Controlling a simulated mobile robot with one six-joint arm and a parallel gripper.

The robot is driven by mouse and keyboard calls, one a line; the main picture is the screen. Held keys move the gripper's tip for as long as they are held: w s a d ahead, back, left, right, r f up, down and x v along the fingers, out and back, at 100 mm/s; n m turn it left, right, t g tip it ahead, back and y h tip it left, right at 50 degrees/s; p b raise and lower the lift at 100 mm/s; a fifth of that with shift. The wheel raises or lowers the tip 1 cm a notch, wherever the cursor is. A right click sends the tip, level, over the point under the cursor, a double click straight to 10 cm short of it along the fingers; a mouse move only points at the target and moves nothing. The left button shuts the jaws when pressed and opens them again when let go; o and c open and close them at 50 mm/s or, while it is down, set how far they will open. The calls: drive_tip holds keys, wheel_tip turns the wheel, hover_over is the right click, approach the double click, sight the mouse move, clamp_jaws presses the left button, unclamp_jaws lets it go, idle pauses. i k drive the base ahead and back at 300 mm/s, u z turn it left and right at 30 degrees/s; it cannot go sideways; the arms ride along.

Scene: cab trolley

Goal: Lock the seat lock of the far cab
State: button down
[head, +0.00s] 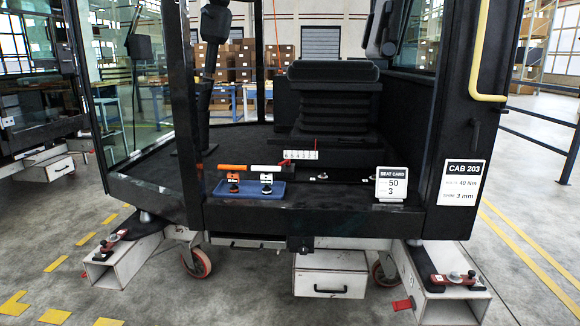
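The cab labelled CAB 203 (320,218) stands directly in front of me on a trolley. Its black seat (333,72) sits on a ribbed bellows base. A small red lever or pointer (285,163) shows at the left end of a white numbered scale (300,155) under the seat front; I cannot tell whether it is the seat lock, or its state. Another dark cab (38,128) is partly in view at the left edge, farther away, and its seat lock cannot be made out. My gripper is not in view.
On the cab floor edge are a blue tray (249,195) with small orange-tagged and white-tagged items, orange and white bars, and a seat card (391,185) reading 50 and 3. Trolley supports with red clamps (455,278) jut out.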

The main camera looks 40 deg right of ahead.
sight(288, 161)
drive_tip(key=k, duration=0.65)
drive_tip(key=z, duration=0.5)
drive_tip(key=i, duration=1.95)
drive_tip(key=u, duration=0.5)
